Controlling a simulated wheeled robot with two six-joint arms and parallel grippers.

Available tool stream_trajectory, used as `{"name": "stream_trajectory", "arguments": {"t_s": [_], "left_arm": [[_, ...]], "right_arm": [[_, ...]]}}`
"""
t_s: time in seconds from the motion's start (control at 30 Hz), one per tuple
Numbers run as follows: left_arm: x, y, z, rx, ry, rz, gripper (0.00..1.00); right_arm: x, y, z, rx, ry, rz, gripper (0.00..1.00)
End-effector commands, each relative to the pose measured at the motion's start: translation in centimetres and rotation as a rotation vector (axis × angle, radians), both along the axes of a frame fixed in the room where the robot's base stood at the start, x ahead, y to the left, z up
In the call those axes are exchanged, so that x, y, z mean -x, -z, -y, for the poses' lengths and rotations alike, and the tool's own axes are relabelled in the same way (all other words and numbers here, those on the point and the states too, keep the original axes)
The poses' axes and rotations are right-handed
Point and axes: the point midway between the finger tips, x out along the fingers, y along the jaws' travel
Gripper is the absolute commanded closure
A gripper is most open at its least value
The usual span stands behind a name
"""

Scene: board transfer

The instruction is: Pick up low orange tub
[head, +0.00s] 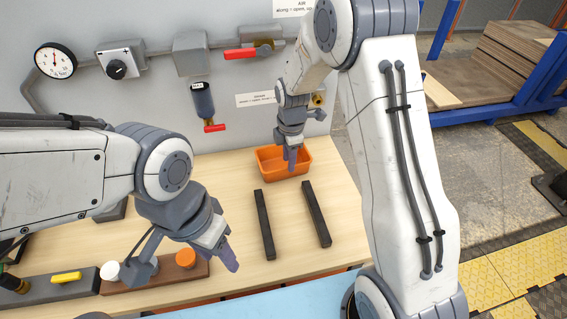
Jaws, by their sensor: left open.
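The low orange tub (267,171) sits on the light wooden bench toward the back, near the grey panel. My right gripper (291,158) points down at the tub and overlaps its inside in the head view. I cannot tell whether it touches the tub, and its jaw opening is hidden by the angle. My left gripper (187,268) is open and empty at the front left, over or in front of a brown block with round caps.
Two dark bars (264,224) (316,213) lie in front of the tub. A brown block (150,283) holds a white and an orange cap. A grey tray (60,288) with a yellow piece is at left. The panel (160,30) carries a gauge, pipes and red-handled valves.

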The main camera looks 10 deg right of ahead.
Motion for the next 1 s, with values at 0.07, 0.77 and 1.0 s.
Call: {"name": "stream_trajectory", "arguments": {"t_s": [0.07,0.77,1.0], "left_arm": [[0.0,-0.5,0.0,0.000,0.000,0.000,0.50],[0.0,-1.4,0.0,0.000,0.000,0.000,0.50],[0.0,-1.4,0.0,0.000,0.000,0.000,0.50]], "right_arm": [[0.3,0.8,-0.1,0.001,0.000,-0.006,0.61],[0.2,5.0,-0.3,0.000,0.001,-0.001,1.00],[0.2,5.0,-0.3,0.000,0.001,-0.001,1.00]]}}
